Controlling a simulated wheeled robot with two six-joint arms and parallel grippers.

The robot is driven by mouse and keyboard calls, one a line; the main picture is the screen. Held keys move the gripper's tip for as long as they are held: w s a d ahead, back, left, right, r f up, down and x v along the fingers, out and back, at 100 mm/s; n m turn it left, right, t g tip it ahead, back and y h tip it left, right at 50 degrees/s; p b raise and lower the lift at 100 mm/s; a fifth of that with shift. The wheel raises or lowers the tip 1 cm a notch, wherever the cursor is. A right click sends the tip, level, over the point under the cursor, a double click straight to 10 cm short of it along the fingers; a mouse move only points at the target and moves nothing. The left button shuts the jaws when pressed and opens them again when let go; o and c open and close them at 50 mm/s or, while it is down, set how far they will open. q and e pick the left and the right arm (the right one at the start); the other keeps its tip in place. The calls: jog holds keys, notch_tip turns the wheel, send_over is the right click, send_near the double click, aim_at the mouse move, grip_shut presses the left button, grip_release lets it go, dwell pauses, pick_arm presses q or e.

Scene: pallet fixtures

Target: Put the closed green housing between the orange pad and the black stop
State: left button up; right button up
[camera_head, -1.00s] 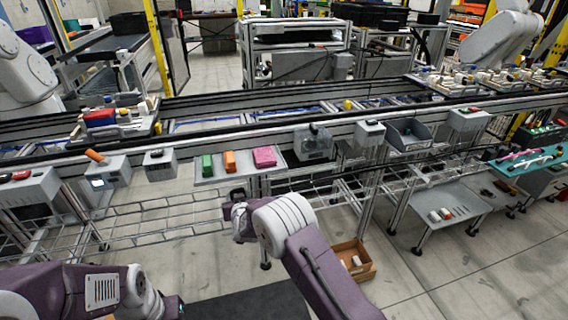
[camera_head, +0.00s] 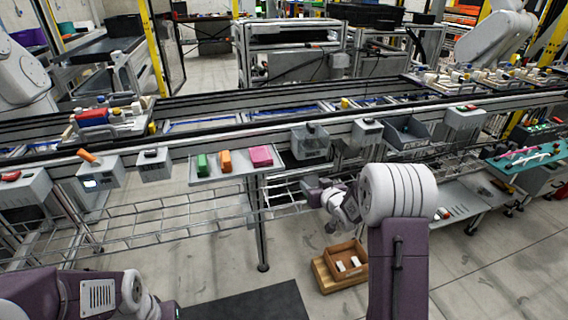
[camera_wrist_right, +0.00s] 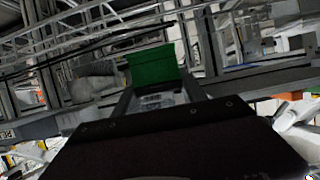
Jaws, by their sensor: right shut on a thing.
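My right gripper (camera_head: 311,190) is in front of the conveyor, right of the small shelf, in the head view. In the right wrist view, a green housing (camera_wrist_right: 153,66) sits between the fingers of this gripper (camera_wrist_right: 158,84), which is shut on it. The housing's lower part is hidden and I cannot see its lid clearly. In the head view the held housing cannot be made out. My left arm shows at the lower left; its gripper is out of frame. I cannot pick out the orange pad or the black stop for certain.
A grey shelf (camera_head: 215,180) holds a green block (camera_head: 202,165), an orange block (camera_head: 226,161) and a pink block (camera_head: 261,156). A clear-topped box (camera_head: 309,142) and a grey bin (camera_head: 407,134) are along the rail.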

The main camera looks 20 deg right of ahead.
jog(key=shift+s+d, duration=0.15)
jog(key=shift+s, duration=0.1)
jog(key=w+a+f+b, duration=0.1)
jog(key=w+a+f, duration=0.1)
jog(key=w+a+f+b, duration=0.1)
jog(key=w+a+f, duration=0.1)
jog(key=w+a, duration=0.1)
jog(key=w+a+f+b, duration=0.1)
jog(key=w+a+f, duration=0.1)
jog(key=w+f, duration=0.1)
jog(key=shift+w+a+b, duration=0.15)
jog(key=shift+a+b, duration=0.2)
jog(key=shift+b, duration=0.05)
jog(key=shift+w+a, duration=0.15)
jog(key=shift+w, duration=0.05)
notch_tip(320, 180, down, 4)
jog(key=shift+f+b, duration=0.1)
jog(key=shift+b, duration=0.8)
jog(key=o, duration=1.5)
